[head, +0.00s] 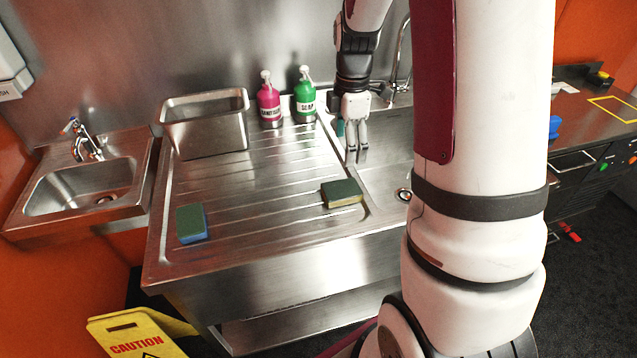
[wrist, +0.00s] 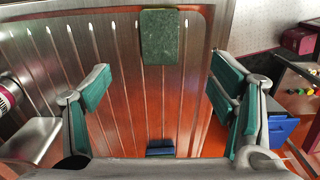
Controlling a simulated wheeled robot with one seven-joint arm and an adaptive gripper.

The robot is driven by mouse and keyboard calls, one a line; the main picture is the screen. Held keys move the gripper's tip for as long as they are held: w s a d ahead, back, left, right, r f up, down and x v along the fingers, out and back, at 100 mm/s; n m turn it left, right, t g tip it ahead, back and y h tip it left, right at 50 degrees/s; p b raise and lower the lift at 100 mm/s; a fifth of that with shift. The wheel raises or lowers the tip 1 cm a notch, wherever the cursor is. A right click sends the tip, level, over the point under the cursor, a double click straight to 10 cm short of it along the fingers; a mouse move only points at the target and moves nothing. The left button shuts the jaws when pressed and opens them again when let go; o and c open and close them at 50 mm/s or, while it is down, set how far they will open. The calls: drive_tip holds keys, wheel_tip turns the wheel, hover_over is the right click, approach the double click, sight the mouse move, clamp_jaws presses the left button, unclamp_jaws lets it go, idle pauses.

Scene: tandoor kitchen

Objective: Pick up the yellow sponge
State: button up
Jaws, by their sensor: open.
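The yellow sponge (head: 343,196) lies flat on the steel drainboard near the sink basin edge, green scouring pad up, with a yellow side showing.
A blue sponge (head: 191,224) with a green top lies at the drainboard's front left. A steel container (head: 207,127), a pink bottle (head: 269,104) and a green bottle (head: 305,98) stand at the back. A faucet (head: 402,55) rises behind the basin. The drainboard's middle (head: 265,180) is clear.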

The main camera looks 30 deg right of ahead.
hover_over(342, 189)
wheel_tip(342, 189, down, 8)
drive_tip(key=shift+d+r, duration=0.1)
drive_tip(key=shift+d, duration=0.05)
drive_tip(key=shift+w+f+p, duration=0.1)
drive_tip(key=shift+f+p, duration=0.7)
drive_tip(key=shift+f, duration=2.45)
drive_tip(key=c, duration=0.9)
drive_tip(key=shift+r, duration=0.1)
drive_tip(key=shift+r, duration=0.9)
drive_tip(key=shift+s+a+r+b, duration=0.25)
drive_tip(key=shift+s+r+b, duration=0.2)
drive_tip(key=shift+r, duration=0.4)
drive_tip(key=s+a+r, duration=0.1)
drive_tip(key=s+a, duration=0.3)
drive_tip(key=s, duration=1)
drive_tip(key=shift+s+r, duration=0.15)
drive_tip(key=shift+s, duration=0.15)
drive_tip(key=shift+o, duration=0.4)
